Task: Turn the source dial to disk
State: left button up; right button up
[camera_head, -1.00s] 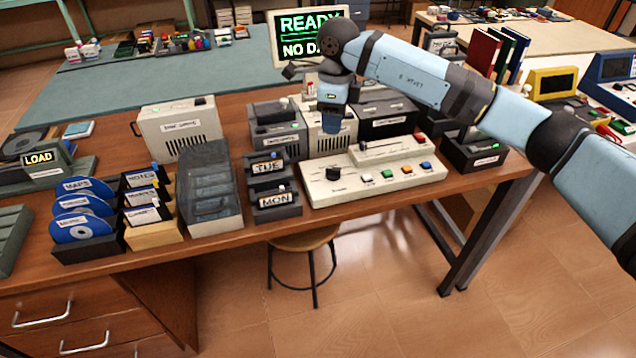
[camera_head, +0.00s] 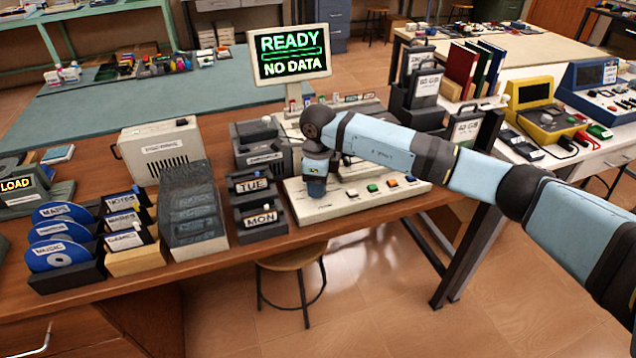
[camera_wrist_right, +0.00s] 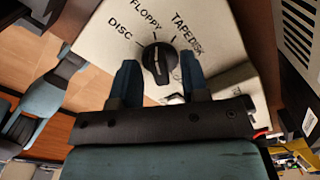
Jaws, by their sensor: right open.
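The black source dial (camera_wrist_right: 158,62) sits on a cream console (camera_head: 345,207), with labels DISC, FLOPPY, TAPE and DISK around it in the right wrist view. A pale mark on the dial points roughly up the picture, toward the side between FLOPPY and TAPE; its exact setting is hard to read. My right gripper (camera_wrist_right: 160,80) is open, its two blue fingers on either side of the dial's near part; contact cannot be told. In the head view my right gripper (camera_head: 316,188) is low over the console's left end and hides the dial. My left gripper is not in view.
A monitor (camera_head: 290,53) behind reads READY, NO DATA. Green, orange and blue buttons line the console's front right. TUE and MON drawers (camera_head: 258,218) stand close on the left. Grey drive boxes (camera_head: 262,150) stand behind.

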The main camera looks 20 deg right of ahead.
grip_shut()
